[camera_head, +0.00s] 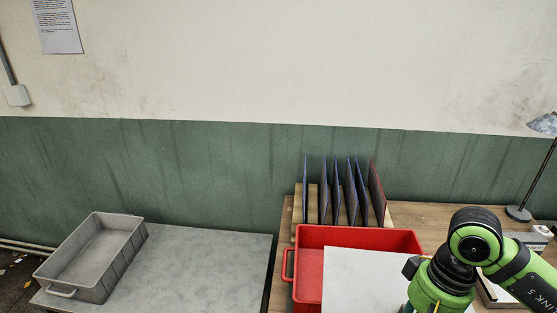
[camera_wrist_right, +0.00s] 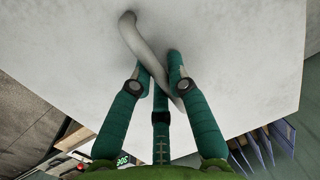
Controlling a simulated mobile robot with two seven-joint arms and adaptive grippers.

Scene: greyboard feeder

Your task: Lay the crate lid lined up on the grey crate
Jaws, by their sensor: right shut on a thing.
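The grey crate (camera_head: 122,266) stands open and empty on a grey table at the left of the head view. The crate lid (camera_head: 362,284) is a flat pale panel in front of the red crate, partly covering it in the head view. In the right wrist view the lid (camera_wrist_right: 230,45) fills most of the picture, with a curved grey handle (camera_wrist_right: 137,38) on it. My right gripper (camera_wrist_right: 163,78) is shut on this handle, its green fingers around it. In the head view my arm hides these fingers. My left gripper is not in view.
The red crate (camera_head: 308,283) stands on a wooden table, before a rack of upright dark boards (camera_head: 338,192). A lamp (camera_head: 519,213) is at the far right. The grey table (camera_head: 205,262) is bare right of the grey crate.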

